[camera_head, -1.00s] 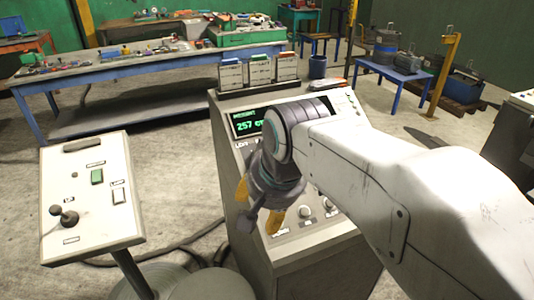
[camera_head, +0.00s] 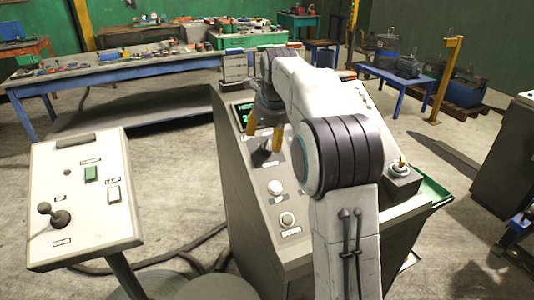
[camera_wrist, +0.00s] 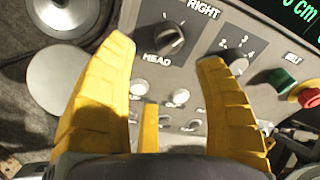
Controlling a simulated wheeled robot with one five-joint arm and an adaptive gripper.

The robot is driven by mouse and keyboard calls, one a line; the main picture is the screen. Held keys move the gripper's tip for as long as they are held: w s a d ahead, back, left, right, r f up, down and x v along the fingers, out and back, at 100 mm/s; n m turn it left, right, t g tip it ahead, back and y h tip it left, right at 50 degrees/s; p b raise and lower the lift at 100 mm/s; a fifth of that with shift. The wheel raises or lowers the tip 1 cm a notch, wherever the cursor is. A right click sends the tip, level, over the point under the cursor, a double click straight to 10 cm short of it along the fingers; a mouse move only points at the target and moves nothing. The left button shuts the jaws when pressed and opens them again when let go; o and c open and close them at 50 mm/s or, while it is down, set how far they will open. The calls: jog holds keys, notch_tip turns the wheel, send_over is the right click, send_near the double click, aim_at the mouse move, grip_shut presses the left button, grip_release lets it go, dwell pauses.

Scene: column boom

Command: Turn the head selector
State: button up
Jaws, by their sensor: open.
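The head selector (camera_wrist: 168,40) is a black rotary knob on a dark plate marked HEAD, with RIGHT printed above it, in the wrist view. It appears as a dark knob (camera_head: 263,156) on the sloping console panel in the head view. My gripper (camera_head: 264,130) hangs above the panel with yellow fingers pointing down, just over this knob. In the wrist view my gripper (camera_wrist: 165,55) is open, its fingers spread on either side of the knob's lower part. Nothing is between the fingers, and I cannot tell how much gap is left above the knob.
A second knob (camera_wrist: 236,62) with numbers sits right of the selector, near a green button (camera_wrist: 280,82) and a red button (camera_wrist: 309,97). White buttons (camera_head: 275,187) line the panel. A pedestal (camera_head: 82,200) with a joystick stands at left. A blue workbench (camera_head: 130,75) is behind.

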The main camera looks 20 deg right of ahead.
aim_at(267, 144)
jog(key=shift+w+d+f+m, duration=0.3)
jog(key=shift+w+f+m, duration=0.15)
jog(key=shift+w, duration=0.05)
jog(key=shift+w+d+f+m, duration=0.25)
jog(key=shift+w+f+m, duration=0.2)
jog(key=shift+b+x, duration=0.3)
jog(key=shift+x, duration=3.15)
jog(key=shift+r, duration=0.1)
jog(key=c, duration=1.2)
